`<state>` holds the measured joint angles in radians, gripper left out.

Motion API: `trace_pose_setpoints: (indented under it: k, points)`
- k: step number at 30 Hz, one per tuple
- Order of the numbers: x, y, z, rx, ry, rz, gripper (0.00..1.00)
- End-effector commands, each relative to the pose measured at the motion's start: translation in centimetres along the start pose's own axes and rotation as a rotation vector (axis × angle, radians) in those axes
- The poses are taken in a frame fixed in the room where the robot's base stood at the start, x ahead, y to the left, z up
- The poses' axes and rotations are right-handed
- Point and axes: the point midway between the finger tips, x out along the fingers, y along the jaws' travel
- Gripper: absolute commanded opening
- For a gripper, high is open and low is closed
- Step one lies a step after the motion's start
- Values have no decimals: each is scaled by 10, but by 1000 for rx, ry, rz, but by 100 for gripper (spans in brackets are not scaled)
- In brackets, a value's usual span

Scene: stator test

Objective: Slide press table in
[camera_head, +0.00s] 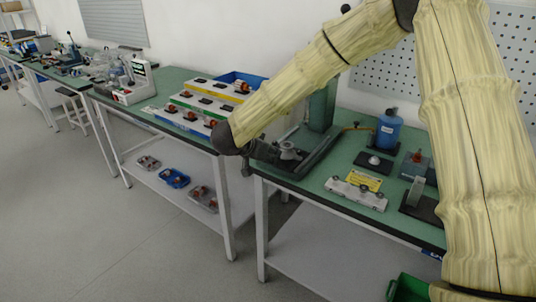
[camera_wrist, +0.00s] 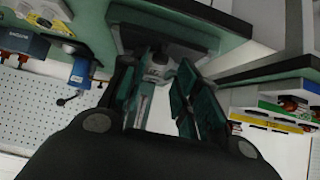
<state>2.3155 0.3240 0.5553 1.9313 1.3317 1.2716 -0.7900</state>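The press stands on the green-topped bench, with a dark green column (camera_head: 321,106) and a dark base (camera_head: 318,152). A grey round fixture (camera_head: 289,151) sits low at the front of the press, on what looks like its sliding table. My gripper (camera_head: 258,149) is at the left front of the press, close to this fixture; I cannot tell whether it touches. In the wrist view, which is turned over, the grey fixture (camera_wrist: 156,68) lies just beyond the black gripper body.
Left are coloured bins (camera_head: 193,110) with copper-wound parts. A perforated panel (camera_head: 385,78) stands behind. The floor (camera_head: 150,240) in front is clear.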

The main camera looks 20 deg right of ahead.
Motion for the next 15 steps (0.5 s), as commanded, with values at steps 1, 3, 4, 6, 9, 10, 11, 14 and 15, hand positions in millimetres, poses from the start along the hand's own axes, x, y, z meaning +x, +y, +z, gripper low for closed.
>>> trace_pose_setpoints:
  k: [1,3,4,6,9,10,11,14,15]
  points:
    - [1,0,0,0,0,0,31]
    - [3,0,0,0,0,0,31]
    - [4,0,0,0,0,0,31]
    - [6,0,0,0,0,0,31]
    - [9,0,0,1,0,0,31]
    - [10,0,0,1,0,0,31]
    - [10,0,0,1,0,0,31]
    - [13,0,0,1,0,0,31]
    - [14,0,0,1,0,0,31]
